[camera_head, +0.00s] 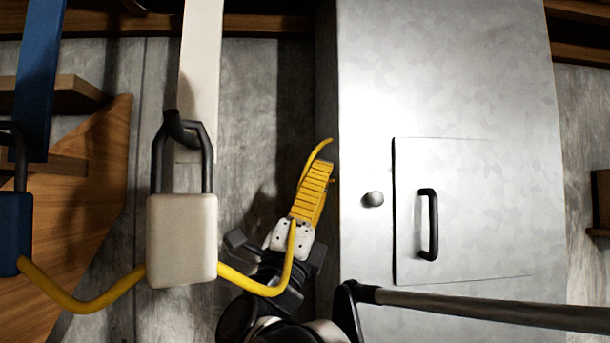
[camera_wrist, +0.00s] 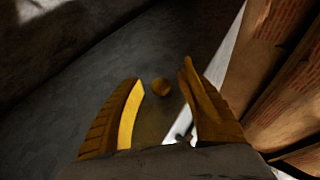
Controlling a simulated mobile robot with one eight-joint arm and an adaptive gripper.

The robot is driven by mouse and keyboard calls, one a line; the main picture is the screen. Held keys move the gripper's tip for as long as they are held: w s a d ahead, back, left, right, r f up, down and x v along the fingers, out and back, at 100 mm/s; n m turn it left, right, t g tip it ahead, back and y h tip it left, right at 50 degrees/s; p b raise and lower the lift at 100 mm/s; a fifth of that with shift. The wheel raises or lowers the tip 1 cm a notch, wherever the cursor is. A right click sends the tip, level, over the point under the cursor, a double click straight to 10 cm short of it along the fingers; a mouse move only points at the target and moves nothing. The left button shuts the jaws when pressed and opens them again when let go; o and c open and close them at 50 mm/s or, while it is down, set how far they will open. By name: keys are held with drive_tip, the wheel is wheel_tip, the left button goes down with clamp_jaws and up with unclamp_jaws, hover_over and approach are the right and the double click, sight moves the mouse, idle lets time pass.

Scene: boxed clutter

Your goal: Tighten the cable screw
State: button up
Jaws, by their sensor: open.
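My gripper (camera_head: 318,172), with yellow ribbed fingers, points up beside the left edge of the grey metal box (camera_head: 460,80). In the wrist view its fingers (camera_wrist: 163,76) are apart. A yellow cable (camera_head: 252,286) runs from the white padlock (camera_head: 182,240) and curves up in front of my gripper's base. A thin curved yellow piece (camera_head: 317,150) shows by the fingertips; its link to the cable is hidden. No part is clearly recognisable as the cable screw.
The metal box has a round knob (camera_head: 373,199) and a panel with a black handle (camera_head: 429,224). A blue padlock (camera_head: 14,232) hangs at the far left, with another cable stretch (camera_head: 88,303) reaching the white one. Wooden boards (camera_head: 98,170) stand behind; a grey bar crosses the lower right.

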drive_tip(key=shift+w+d+r, duration=0.15)
drive_tip(key=shift+w+r, duration=0.1)
clamp_jaws()
drive_tip(key=shift+m+h, duration=0.3)
